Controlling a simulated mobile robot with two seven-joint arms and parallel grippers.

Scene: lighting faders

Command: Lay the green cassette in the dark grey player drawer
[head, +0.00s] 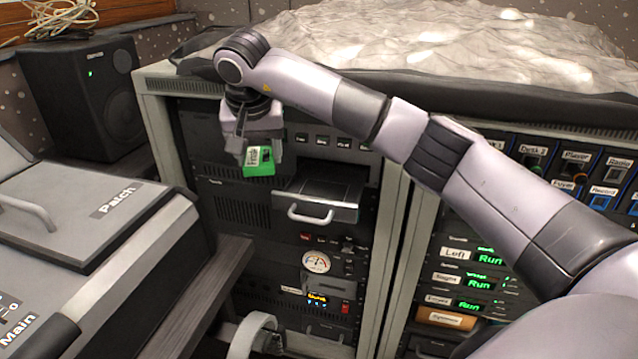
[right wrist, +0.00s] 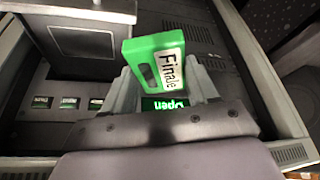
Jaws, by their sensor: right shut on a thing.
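The green cassette (head: 260,162) has a white label and is held in front of the rack, left of the drawer. In the right wrist view the cassette (right wrist: 155,62) stands between the fingers, its label reading "Finale". My right gripper (head: 262,146) is shut on it; the fingers also show in the right wrist view (right wrist: 162,92). The dark grey player drawer (head: 325,190) is pulled out of the rack, with a light handle on its front. In the right wrist view the drawer (right wrist: 85,15) is at the upper left. My left gripper is not in view.
Labelled buttons (head: 322,141) sit above the drawer and a round gauge (head: 316,262) below it. A second rack (head: 470,265) stands to the right, partly behind my right arm. A desk with a lid marked "Patch" (head: 90,205) is at the left, beside a black speaker (head: 85,95).

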